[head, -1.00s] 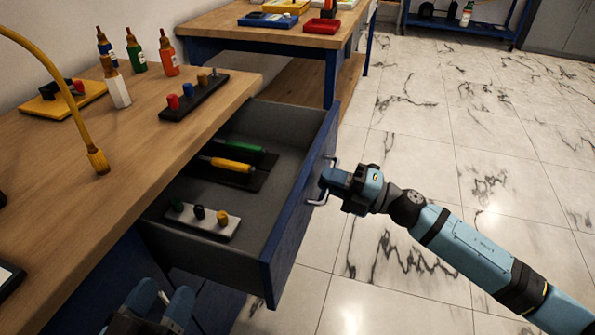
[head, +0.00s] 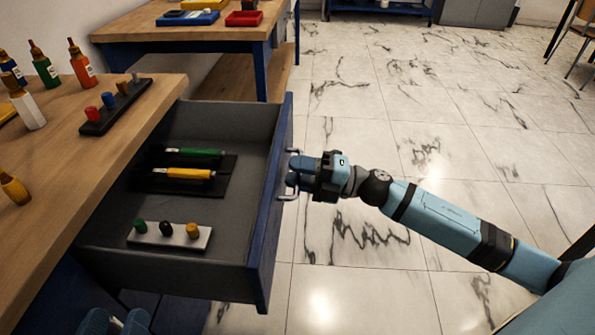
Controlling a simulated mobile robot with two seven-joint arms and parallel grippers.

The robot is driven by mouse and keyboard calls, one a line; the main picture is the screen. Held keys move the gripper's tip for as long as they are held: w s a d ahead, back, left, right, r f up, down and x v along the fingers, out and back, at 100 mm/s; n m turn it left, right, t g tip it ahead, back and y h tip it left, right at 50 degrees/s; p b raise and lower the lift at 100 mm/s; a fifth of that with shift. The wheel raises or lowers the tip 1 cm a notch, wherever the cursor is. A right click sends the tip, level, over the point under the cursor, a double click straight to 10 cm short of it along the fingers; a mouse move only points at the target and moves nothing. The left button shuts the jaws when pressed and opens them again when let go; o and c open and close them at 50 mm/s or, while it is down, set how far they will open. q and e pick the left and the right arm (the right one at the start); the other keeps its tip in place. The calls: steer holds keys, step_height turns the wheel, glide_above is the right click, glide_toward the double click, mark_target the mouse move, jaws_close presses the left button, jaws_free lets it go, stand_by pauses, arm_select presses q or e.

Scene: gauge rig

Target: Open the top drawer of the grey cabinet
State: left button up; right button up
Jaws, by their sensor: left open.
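The top drawer (head: 262,205) of the cabinet is pulled well out, its dark blue front facing right. Its handle (head: 289,197) is a pale bracket on that front, its middle hidden behind my fingers. My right gripper (head: 294,176) is at the handle and looks closed around it. My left gripper (head: 112,324) is low at the bottom left edge, open, partly cut off and away from the handle. The drawer holds a green-handled tool (head: 195,152), a yellow-handled tool (head: 190,174) and a pale block with pegs (head: 198,240).
The wooden worktop (head: 60,180) at left carries several bottles (head: 82,66) and a dark peg rack (head: 117,106). A second bench (head: 185,32) with trays stands behind. The marble floor (head: 360,290) right of the drawer is clear.

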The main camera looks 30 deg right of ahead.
arm_select(q)
steer(key=shift+r, duration=0.1)
step_height(320, 180, up, 3)
steer(key=shift+s+a+r+t+p, duration=0.1)
steer(key=shift+t+p, duration=0.6)
steer(key=shift+p, duration=0.5)
arm_select(e)
steer(key=v, duration=1.4)
arm_select(q)
steer(key=shift+r, duration=0.2)
